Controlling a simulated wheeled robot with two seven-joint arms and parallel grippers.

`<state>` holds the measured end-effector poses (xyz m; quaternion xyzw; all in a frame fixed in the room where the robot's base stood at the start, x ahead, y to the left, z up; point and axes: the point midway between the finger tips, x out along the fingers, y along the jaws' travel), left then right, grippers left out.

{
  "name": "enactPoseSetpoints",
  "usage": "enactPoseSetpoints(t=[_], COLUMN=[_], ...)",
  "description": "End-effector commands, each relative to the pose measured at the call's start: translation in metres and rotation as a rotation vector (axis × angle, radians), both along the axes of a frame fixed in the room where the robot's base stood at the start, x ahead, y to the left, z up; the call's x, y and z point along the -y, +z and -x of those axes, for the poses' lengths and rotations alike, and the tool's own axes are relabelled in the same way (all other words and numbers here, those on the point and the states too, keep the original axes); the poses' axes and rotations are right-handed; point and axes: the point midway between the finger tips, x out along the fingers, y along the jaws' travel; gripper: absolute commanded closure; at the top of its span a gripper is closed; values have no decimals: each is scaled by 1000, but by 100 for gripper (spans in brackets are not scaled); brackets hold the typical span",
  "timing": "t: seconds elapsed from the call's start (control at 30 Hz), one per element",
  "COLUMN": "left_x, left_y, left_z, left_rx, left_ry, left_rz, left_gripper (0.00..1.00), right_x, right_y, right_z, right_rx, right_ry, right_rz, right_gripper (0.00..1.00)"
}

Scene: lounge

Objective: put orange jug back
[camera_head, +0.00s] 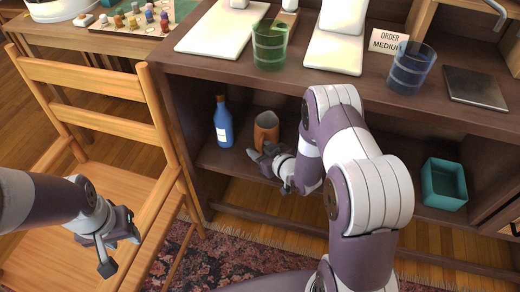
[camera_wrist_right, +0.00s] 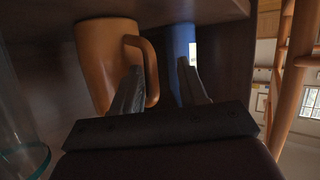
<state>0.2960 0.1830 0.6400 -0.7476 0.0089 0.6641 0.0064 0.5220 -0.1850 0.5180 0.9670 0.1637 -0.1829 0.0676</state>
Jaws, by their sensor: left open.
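The orange jug (camera_head: 266,130) stands upright on the lower shelf, right of a blue bottle (camera_head: 222,122). My right gripper (camera_head: 259,153) reaches in at the jug's near side. In the right wrist view, which looks upside down, the jug (camera_wrist_right: 106,62) is at left with its handle toward the fingers. The right gripper (camera_wrist_right: 162,78) is open; one finger overlaps the handle loop, and the handle's outer edge lies between the fingers in the picture. Whether they touch is unclear. The blue bottle (camera_wrist_right: 180,55) shows behind. My left gripper (camera_head: 121,251) is open and empty near the chair.
A green glass (camera_head: 270,45), a blue glass (camera_head: 409,69), an order sign (camera_head: 387,42) and a dark square plate (camera_head: 474,86) are on the counter above. A teal box (camera_head: 443,184) sits on the lower shelf. A wooden chair (camera_head: 110,130) stands at left.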

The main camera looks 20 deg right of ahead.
Motion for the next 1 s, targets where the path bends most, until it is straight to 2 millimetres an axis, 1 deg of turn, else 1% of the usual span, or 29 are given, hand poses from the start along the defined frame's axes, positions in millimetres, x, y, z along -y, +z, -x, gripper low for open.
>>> enactPoseSetpoints(t=[0.1,0.17,0.27,0.5,0.6,0.7,0.77,0.87,0.93,0.97,1.0], left_x=[0,0,0,0,0,0,0,0,0,0,0], left_y=[4,7,16,37,43,45,46,46,45,45,45], left_z=[0,0,0,0,0,0,0,0,0,0,0], left_rx=[0,0,0,0,0,0,0,0,0,0,0], left_ry=[0,0,0,0,0,0,0,0,0,0,0], left_rz=[0,0,0,0,0,0,0,0,0,0,0], left_gripper=[57,57,57,57,57,57,57,57,57,57,57], right_x=[0,2,8,25,31,34,36,42,48,50,49], right_y=[5,8,16,38,45,47,49,54,67,75,88], right_z=[0,6,21,72,90,101,102,91,86,89,97], right_rx=[0,0,-1,-2,-1,-1,-13,-133,-289,-367,-470], right_ry=[0,0,-3,-6,-4,-3,-2,-15,-59,-89,-133], right_rz=[0,0,-1,-1,0,-1,12,90,169,195,219], right_gripper=[57,57,57,57,57,57,57,57,57,57,57])
